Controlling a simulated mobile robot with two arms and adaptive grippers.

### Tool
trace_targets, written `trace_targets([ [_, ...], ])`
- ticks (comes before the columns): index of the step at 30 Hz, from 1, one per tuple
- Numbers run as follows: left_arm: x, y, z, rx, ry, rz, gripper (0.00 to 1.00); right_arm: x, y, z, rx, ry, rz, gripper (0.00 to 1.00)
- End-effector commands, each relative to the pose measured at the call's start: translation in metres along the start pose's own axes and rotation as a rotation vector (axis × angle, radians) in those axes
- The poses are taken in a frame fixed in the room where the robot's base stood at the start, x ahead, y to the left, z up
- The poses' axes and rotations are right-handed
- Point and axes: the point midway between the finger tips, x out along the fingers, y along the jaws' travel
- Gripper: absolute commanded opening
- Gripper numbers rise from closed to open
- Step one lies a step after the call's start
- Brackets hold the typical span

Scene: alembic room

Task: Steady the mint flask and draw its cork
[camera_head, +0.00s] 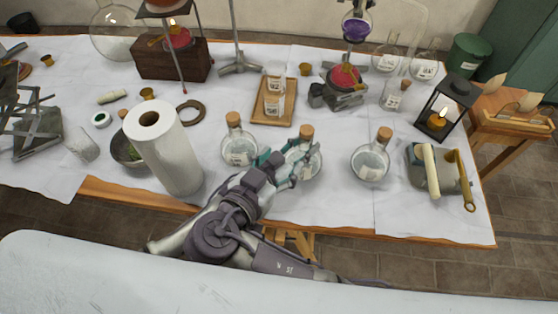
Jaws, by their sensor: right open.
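Three corked round flasks stand upright in a row near the table's front: a left flask (240,151), a middle flask (313,166) and a right flask (370,164). Their labels are too small to read, so I cannot tell by label which is mint. The middle flask's cork (306,132) sits in the neck. My right gripper (270,160) is open, just left of that flask.
A wooden tray (258,116) with small glasses lies behind the flasks. A grey bin with a rolling tool (416,176) and a lit lantern (447,108) are at the right.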

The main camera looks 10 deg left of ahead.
Motion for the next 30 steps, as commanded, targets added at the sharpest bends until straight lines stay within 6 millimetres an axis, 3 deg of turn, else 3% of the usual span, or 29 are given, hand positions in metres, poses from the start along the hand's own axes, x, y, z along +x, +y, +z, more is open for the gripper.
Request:
trace_targets([
  [1, 0.000, 0.000, 0.000, 0.000, 0.000, 0.000, 0.44, 0.000, 0.000, 0.000, 0.000, 0.000, 0.000, 0.64],
  [5, 0.000, 0.000, 0.000, 0.000, 0.000, 0.000, 0.64, 0.000, 0.000, 0.000, 0.000, 0.000, 0.000, 0.64],
  [16, -0.005, 0.000, 0.001, 0.000, -0.002, 0.000, 0.64, 0.000, 0.000, 0.000, 0.000, 0.000, 0.000, 0.64],
  [20, -0.024, 0.000, 0.002, 0.000, -0.003, 0.000, 0.64, 0.000, 0.000, 0.000, 0.000, 0.000, 0.000, 0.64],
  [30, -0.095, 0.000, 0.001, -0.001, -0.003, 0.001, 0.64, 0.000, 0.000, 0.000, 0.000, 0.000, 0.000, 0.64],
])
